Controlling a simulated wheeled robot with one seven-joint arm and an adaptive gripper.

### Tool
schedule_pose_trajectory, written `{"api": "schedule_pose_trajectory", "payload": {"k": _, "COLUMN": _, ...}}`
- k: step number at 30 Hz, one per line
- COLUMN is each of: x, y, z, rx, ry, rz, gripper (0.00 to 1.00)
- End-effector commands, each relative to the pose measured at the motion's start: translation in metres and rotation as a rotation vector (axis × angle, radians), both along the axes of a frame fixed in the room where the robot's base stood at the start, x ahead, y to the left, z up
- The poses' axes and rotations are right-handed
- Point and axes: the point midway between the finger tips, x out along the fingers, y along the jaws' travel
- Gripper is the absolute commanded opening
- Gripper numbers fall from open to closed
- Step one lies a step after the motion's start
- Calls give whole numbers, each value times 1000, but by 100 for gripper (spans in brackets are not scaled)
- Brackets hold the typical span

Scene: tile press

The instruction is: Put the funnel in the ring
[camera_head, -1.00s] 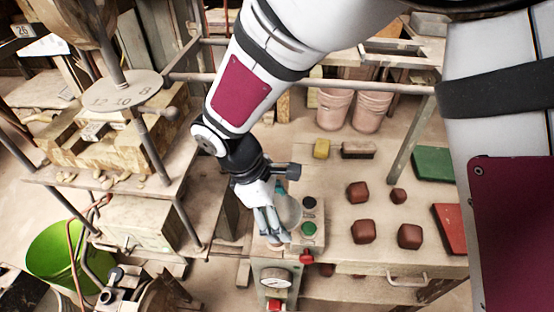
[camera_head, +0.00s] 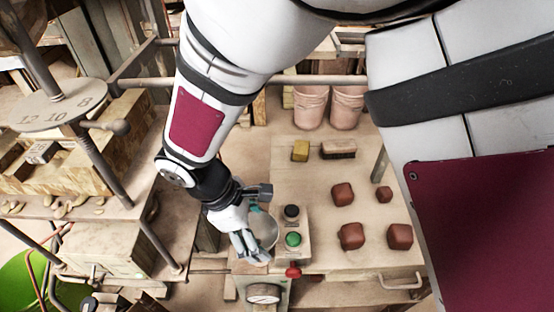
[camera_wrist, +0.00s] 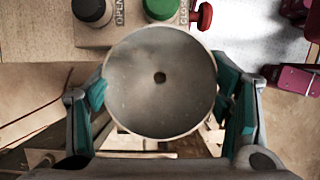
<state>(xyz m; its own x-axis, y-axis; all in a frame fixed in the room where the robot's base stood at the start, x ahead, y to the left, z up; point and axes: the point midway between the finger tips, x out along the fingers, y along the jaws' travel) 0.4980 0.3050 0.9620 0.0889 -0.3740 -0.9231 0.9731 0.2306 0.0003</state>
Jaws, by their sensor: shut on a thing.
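The funnel (camera_wrist: 160,105) is a pale grey metal cone with a small dark hole at its centre, seen from above in the wrist view. My gripper (camera_wrist: 160,95) is shut on it, with one teal-padded finger at each side of its rim. In the head view the funnel (camera_head: 264,231) shows partly behind the fingers of my gripper (camera_head: 255,240), left of the button box. I cannot make out the ring in either view.
The button box (camera_head: 291,227) has a black and a green button and a red knob (camera_head: 293,271). Reddish-brown blocks (camera_head: 351,236), a yellow block (camera_head: 300,150) and a brush (camera_head: 338,149) lie on the bench. A press (camera_head: 62,105) stands left, a green bucket (camera_head: 25,285) below it.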

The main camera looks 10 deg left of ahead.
Motion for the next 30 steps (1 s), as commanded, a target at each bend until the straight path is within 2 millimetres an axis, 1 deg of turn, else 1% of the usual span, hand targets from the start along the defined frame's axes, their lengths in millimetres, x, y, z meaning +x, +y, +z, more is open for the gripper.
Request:
{"api": "schedule_pose_trajectory", "payload": {"k": 3, "x": 1, "y": 0, "z": -10, "rx": 0, "ry": 0, "rz": 0, "gripper": 45}}
{"api": "schedule_pose_trajectory", "payload": {"k": 12, "x": 1, "y": 0, "z": -26, "rx": 0, "ry": 0, "rz": -1, "gripper": 45}}
{"api": "schedule_pose_trajectory", "payload": {"k": 18, "x": 0, "y": 0, "z": -30, "rx": 1, "ry": 0, "rz": -1, "gripper": 45}}
{"api": "schedule_pose_trajectory", "payload": {"k": 26, "x": 0, "y": 0, "z": -31, "rx": 1, "ry": 0, "rz": -1, "gripper": 45}}
{"api": "schedule_pose_trajectory", "payload": {"k": 27, "x": 0, "y": 0, "z": -30, "rx": 1, "ry": 0, "rz": -1, "gripper": 77}}
{"api": "schedule_pose_trajectory", "payload": {"k": 30, "x": 0, "y": 0, "z": -30, "rx": 1, "ry": 0, "rz": -1, "gripper": 96}}
